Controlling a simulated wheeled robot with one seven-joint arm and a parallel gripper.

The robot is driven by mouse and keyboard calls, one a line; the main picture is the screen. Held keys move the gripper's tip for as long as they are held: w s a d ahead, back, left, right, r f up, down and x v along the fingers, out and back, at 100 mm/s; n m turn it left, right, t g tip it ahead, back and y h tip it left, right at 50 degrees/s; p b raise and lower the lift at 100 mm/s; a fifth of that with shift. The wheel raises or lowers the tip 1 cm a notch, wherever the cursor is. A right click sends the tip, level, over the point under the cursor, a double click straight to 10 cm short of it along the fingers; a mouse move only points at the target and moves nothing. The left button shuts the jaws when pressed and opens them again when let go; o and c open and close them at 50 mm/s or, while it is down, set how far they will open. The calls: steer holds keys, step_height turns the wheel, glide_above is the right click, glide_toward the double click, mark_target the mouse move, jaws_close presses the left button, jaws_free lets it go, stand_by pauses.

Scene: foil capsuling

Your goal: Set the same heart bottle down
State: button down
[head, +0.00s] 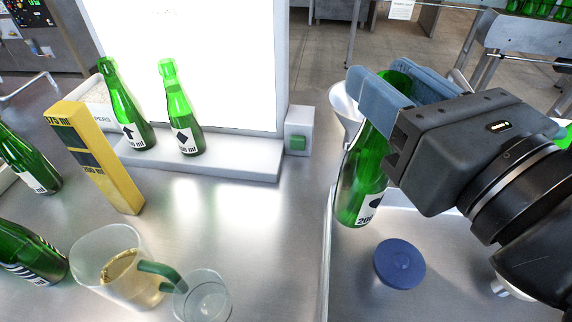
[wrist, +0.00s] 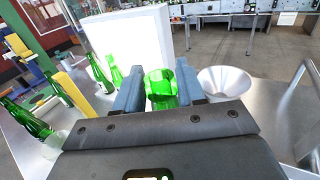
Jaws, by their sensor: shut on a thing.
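My gripper (head: 388,84) is shut on the neck end of a green bottle (head: 362,180), right of centre in the head view. The bottle hangs nearly upright, with a white label (head: 369,206) low on it. The dark mark on the label is only partly visible, so I cannot tell its full shape. The bottle's base is over the right-hand tray area, close to its raised left edge; I cannot tell whether it touches a surface. In the wrist view the green bottle (wrist: 161,88) shows between the two blue-grey fingers.
A white funnel (head: 343,104) stands behind the held bottle. A blue disc (head: 399,263) lies in front of it. Left are a lit panel (head: 190,60) with two bottles on its ledge, a yellow gauge (head: 95,160), a jug (head: 118,268) and a glass (head: 203,298). The middle counter is clear.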

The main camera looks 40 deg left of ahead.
mark_target(369, 161)
steer(key=w+a+f, duration=0.1)
steer(key=a+f, duration=0.9)
steer(key=a, duration=0.1)
steer(key=shift+w+f, duration=0.15)
steer(key=shift+f, duration=0.3)
steer(key=c, duration=0.7)
jaws_free()
steer(key=shift+o, duration=0.2)
steer(key=b+v, duration=0.1)
steer(key=v, duration=1.1)
